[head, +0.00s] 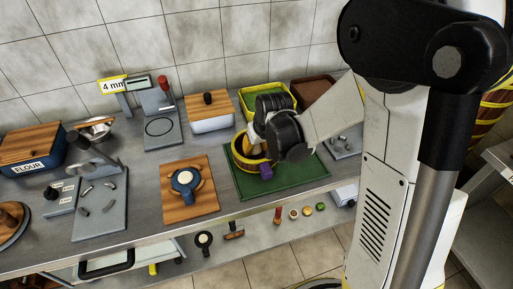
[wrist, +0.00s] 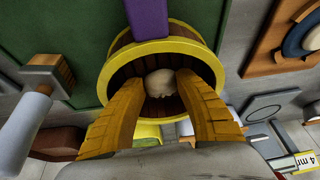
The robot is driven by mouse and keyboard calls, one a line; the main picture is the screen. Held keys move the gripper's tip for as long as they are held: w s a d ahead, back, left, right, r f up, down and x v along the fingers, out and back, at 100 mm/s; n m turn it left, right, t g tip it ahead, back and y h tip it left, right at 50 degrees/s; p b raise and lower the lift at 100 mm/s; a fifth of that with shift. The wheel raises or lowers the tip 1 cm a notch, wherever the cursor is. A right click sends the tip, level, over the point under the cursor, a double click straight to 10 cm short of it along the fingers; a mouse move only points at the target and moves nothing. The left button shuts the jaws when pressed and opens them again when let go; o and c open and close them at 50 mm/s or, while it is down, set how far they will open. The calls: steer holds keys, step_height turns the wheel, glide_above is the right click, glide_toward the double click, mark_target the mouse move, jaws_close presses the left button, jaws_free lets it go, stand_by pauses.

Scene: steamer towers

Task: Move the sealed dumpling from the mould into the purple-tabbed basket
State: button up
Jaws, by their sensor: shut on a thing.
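The purple-tabbed basket is a round wooden basket with a yellow rim (head: 238,160); it stands on a green mat, its purple tab (head: 265,171) facing the front. In the wrist view the basket (wrist: 213,65) is tilted by the camera angle, with the purple tab (wrist: 149,18) at the top. My gripper (wrist: 160,92) reaches into the basket mouth, its two yellow fingers shut on the pale dumpling (wrist: 160,82). Whether the dumpling touches the basket floor cannot be told. In the head view my wrist hides the dumpling. A blue round mould (head: 184,180) sits on a wooden board.
The green mat (head: 300,181) lies under the basket. A yellow-rimmed green tray (head: 262,91) and a brown box (head: 314,90) stand behind. A white box with a wooden lid (head: 210,113) is at the back left. Bare counter lies between the board and the mat.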

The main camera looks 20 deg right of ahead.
steer(key=shift+f, duration=0.35)
steer(key=o, duration=1.1)
steer(key=shift+c, duration=0.2)
steer(key=shift+r, duration=0.1)
steer(key=v, duration=1.2)
